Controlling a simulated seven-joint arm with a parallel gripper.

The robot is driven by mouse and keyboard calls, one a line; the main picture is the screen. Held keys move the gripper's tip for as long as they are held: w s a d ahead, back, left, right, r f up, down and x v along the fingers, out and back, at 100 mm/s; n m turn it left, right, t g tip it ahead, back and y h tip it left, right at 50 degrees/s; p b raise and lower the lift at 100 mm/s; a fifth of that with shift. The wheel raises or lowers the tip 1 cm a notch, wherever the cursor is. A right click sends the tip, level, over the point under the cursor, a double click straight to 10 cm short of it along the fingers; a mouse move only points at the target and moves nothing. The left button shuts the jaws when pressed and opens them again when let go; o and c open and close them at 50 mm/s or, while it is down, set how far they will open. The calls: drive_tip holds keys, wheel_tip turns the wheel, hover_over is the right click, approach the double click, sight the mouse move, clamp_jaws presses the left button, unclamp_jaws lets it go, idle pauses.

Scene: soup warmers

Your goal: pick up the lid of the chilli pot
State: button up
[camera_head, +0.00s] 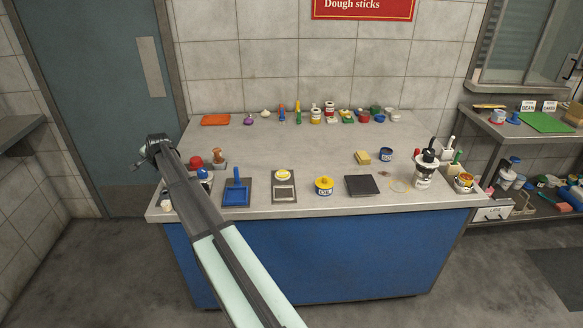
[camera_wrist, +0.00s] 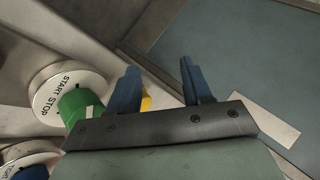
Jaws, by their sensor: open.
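I cannot make out which pot is the chilli pot, as the labels are too small to read. A white pot with a black top (camera_head: 427,158) stands near the counter's right end. A small pot with a yellow top (camera_head: 323,184) stands near the front edge, and another pot with an orange-yellow top (camera_head: 464,181) is at the right corner. My gripper (camera_head: 138,165) is in the air left of the counter, far from these pots. In the wrist view its two blue fingers (camera_wrist: 158,66) are apart with nothing held between them.
The grey counter (camera_head: 300,142) has small items along its back and front, with a clear middle. A teal door (camera_head: 105,100) is behind my gripper. The wrist view shows a green-centred disc marked START STOP (camera_wrist: 60,82).

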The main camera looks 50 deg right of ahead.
drive_tip(key=s+d+r+m+g+h, duration=0.1)
drive_tip(key=s+d+r, duration=0.25)
drive_tip(key=d, duration=0.65)
drive_tip(key=s+d+r+m, duration=0.1)
drive_tip(key=s+d+r, duration=0.25)
drive_tip(key=d, duration=0.55)
drive_tip(key=s+d+r+m+g+h, duration=0.1)
drive_tip(key=s+d+r, duration=0.25)
drive_tip(key=d, duration=0.65)
drive_tip(key=m+g+y, duration=0.2)
drive_tip(key=g, duration=0.5)
hover_over(357, 166)
wheel_tip(357, 166, down, 2)
wheel_tip(357, 166, down, 14)
drive_tip(key=shift+s+r, duration=0.1)
drive_tip(key=shift+r, duration=0.1)
clamp_jaws()
